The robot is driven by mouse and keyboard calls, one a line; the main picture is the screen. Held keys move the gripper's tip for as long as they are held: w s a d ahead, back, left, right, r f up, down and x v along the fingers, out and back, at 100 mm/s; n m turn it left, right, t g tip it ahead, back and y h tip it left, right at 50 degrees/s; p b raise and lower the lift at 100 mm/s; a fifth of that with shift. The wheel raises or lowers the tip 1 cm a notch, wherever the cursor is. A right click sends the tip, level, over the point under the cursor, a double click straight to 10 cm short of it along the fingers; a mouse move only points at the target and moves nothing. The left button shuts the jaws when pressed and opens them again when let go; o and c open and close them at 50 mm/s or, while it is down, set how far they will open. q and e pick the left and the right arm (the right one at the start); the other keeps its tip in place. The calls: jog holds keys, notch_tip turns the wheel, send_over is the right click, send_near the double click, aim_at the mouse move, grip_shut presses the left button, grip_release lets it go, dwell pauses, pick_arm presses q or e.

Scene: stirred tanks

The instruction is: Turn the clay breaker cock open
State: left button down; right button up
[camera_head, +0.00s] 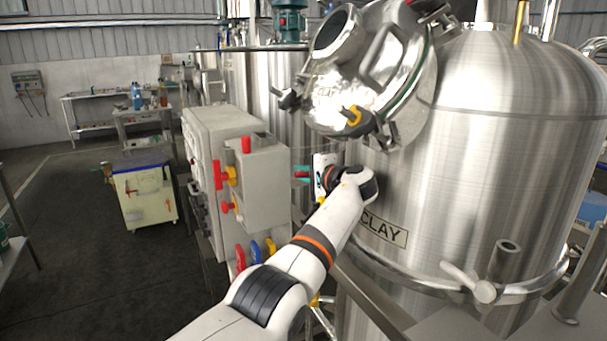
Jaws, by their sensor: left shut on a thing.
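The large steel tank (500,150) at the right carries a plate reading CLAY (384,232). A grey switch box (268,185) stands left of it. My left arm comes up from the bottom. My left gripper (301,173), with teal fingertips, is at the right side of this box, between box and tank. It is shut on a small red part (300,174), which looks like a cock handle; the fingers hide much of it. I cannot tell how far it is turned. My right gripper is not in view.
Red and yellow handles (229,176) are on the box's left side. Red, blue and yellow handles (256,250) sit below it. The tank's open round lid (345,90) hangs above my gripper. A cream cart (143,195) stands at left on clear dark floor.

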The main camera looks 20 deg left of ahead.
pick_arm(q)
jog(key=c, duration=1.4)
grip_release()
jog(key=shift+s+d, duration=0.25)
jog(key=shift+d, duration=0.2)
jog(key=b+v, duration=0.1)
jog(key=v, duration=0.5)
jog(key=shift+b, duration=0.35)
jog(key=shift+s+d+r, duration=0.15)
